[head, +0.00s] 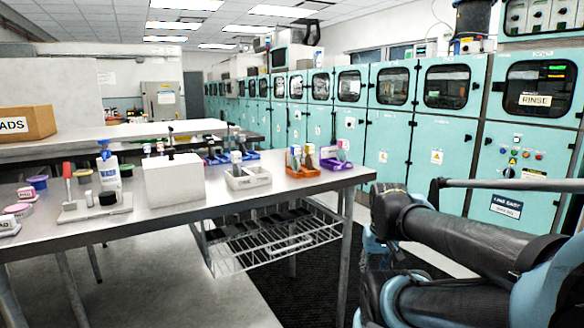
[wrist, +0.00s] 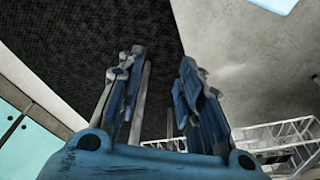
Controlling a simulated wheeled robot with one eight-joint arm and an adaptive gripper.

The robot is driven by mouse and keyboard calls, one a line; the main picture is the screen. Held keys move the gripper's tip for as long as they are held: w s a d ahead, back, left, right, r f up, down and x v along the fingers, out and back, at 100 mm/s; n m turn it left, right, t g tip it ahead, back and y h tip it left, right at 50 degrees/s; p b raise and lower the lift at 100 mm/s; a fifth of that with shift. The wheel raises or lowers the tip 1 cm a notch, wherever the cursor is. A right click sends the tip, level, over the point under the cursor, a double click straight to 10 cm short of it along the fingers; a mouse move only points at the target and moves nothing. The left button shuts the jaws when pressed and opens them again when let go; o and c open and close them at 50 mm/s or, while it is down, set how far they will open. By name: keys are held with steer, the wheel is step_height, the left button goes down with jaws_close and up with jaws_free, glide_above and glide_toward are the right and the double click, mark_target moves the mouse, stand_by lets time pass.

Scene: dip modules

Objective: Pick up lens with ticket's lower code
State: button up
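The lens and the ticket cannot be made out for sure in either view. On the metal table (head: 152,207) in the head view, small trays hold little upright items: a white tray (head: 248,178), an orange tray (head: 299,168) and a purple tray (head: 336,162). Any codes on them are too small to read. My gripper (wrist: 158,80) shows in the wrist view with its two blue fingers spread apart and nothing between them. It points at the floor and dark mat, away from the table top. In the head view my arm is at the lower right, right of the table.
A white box (head: 174,180), a bottle (head: 109,168) and several small tubs stand on the table's left part. A wire rack (head: 270,250) sits below the table. Teal cabinets (head: 440,140) line the right side. A dark mat (head: 310,290) covers the floor between.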

steer(key=shift+o, duration=0.6)
steer(key=shift+o, duration=1.2)
steer(key=shift+s+r, duration=0.2)
steer(key=shift+r, duration=0.05)
step_height(320, 180, up, 41)
steer(key=n+t+y, duration=0.2)
steer(key=n, duration=0.3)
glide_above(296, 146)
steer(key=s+d, duration=0.3)
steer(key=s, duration=0.2)
steer(key=x, duration=1)
steer(key=shift+a+f, duration=0.35)
steer(key=shift+f, duration=0.05)
steer(key=shift+s+x, duration=0.2)
steer(key=shift+x, duration=2.85)
steer(key=shift+d+f, duration=0.1)
steer(key=shift+c, duration=0.3)
